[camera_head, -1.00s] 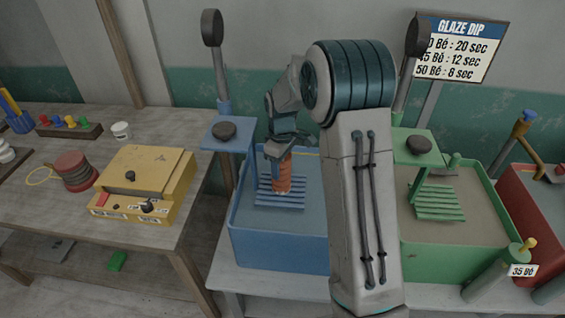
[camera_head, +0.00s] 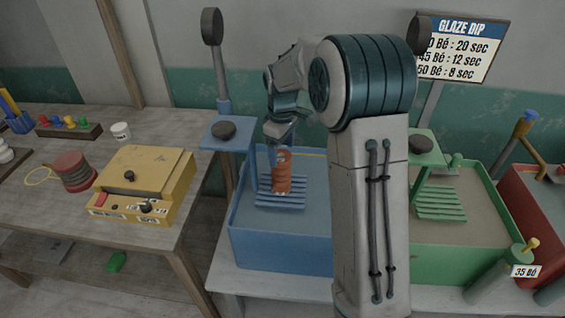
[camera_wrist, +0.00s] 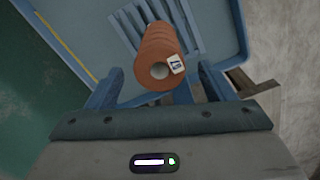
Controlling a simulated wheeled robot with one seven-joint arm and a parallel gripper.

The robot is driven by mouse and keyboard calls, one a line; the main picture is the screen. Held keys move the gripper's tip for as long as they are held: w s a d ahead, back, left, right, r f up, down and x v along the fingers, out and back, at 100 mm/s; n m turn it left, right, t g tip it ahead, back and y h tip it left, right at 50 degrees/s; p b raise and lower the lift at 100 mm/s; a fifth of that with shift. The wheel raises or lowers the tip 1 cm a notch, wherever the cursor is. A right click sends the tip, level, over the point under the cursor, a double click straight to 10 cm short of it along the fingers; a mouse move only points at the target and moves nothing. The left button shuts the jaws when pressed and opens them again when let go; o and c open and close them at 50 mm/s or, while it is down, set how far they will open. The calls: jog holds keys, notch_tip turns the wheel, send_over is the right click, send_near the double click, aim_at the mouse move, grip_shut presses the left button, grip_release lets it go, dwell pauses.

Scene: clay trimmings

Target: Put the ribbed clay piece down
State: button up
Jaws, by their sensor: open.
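The ribbed clay piece (camera_head: 283,172) is an orange-brown cylinder standing upright on the slatted blue rack (camera_head: 268,200) in the blue tank. In the wrist view the clay piece (camera_wrist: 160,52) shows its round open top and a small white tag with a dark mark. My gripper (camera_head: 279,138) is above the piece in the head view. In the wrist view its two blue fingers (camera_wrist: 158,88) are spread, one on each side of the piece's near end, with gaps between. The gripper is open and holds nothing.
The blue tank (camera_head: 277,248) has a post and arm with a dark knob (camera_head: 224,130) at its left. A green tank (camera_head: 450,262) stands to the right, behind my arm. A yellow box (camera_head: 145,182) sits on the left table.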

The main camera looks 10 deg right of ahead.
jog(key=s+r+m, duration=0.2)
jog(key=s+r, duration=0.3)
jog(key=r, duration=0.4)
jog(key=s+d+f+m+t, duration=0.1)
jog(key=s+m+t, duration=0.2)
jog(key=s, duration=2)
jog(key=m, duration=0.4)
jog(key=shift+s+d+m+t, duration=0.25)
jog(key=shift+d+m+t, duration=0.15)
jog(key=shift+c, duration=0.4)
